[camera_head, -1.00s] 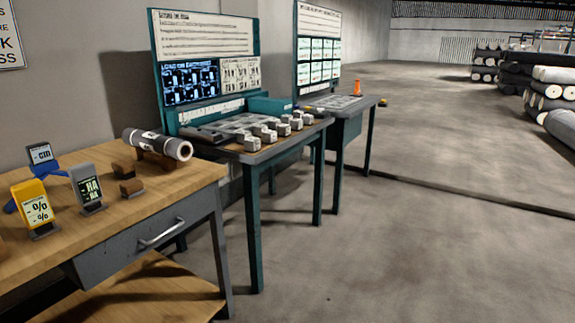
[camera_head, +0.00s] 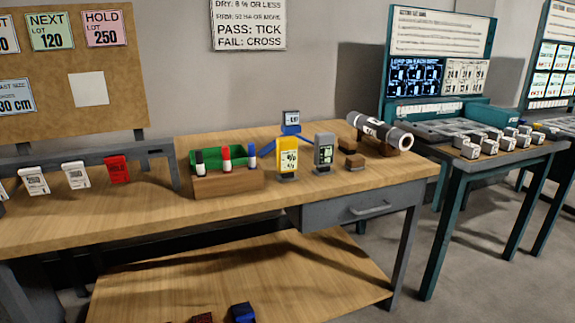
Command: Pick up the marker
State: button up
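Three upright markers stand in a wooden holder (camera_head: 225,184) on the wooden bench. They are a dark-capped marker (camera_head: 200,163), a red marker (camera_head: 226,158) and a blue marker (camera_head: 252,157), each showing some white. A green piece (camera_head: 218,153) shows behind them. The lower ends of the markers are hidden in the holder. My gripper is not in view.
A yellow meter (camera_head: 287,158), a grey meter (camera_head: 324,153) and small brown blocks (camera_head: 355,161) stand right of the holder. A grey roll (camera_head: 380,131) lies behind. Tags hang on a rail (camera_head: 150,150) at left. The bench front (camera_head: 130,228) is clear.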

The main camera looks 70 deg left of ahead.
aim_at(199, 153)
jog(key=u, duration=3.05)
jog(key=k, duration=0.3)
jog(key=u, duration=0.1)
jog(key=i, duration=1.75)
jog(key=z, duration=0.55)
